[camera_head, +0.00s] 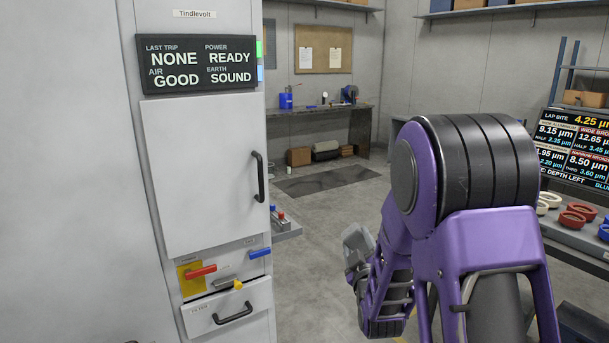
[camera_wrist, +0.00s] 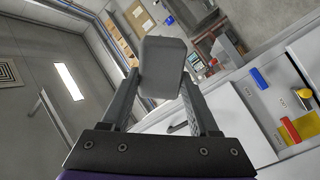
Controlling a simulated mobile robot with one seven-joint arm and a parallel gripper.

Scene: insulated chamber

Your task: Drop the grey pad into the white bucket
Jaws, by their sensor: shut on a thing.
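The grey pad (camera_wrist: 163,62) is a blocky, round-cornered piece held between the two fingertips of my gripper (camera_wrist: 161,84) in the wrist view. The fingers are shut on it from both sides, and it sticks out past their tips. In the head view a grey shape, the pad or part of my gripper, shows at the far end of my purple arm, in the air right of the cabinet; which one I cannot tell. I cannot make out a white bucket for certain in either view.
A tall white cabinet (camera_head: 200,170) with a handled door, a red lever (camera_head: 202,272), a blue lever (camera_head: 260,253) and a drawer (camera_head: 229,312) stands at left. A bench (camera_head: 335,112) is at the back. A table with rings (camera_head: 572,219) is at right. Open floor lies between.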

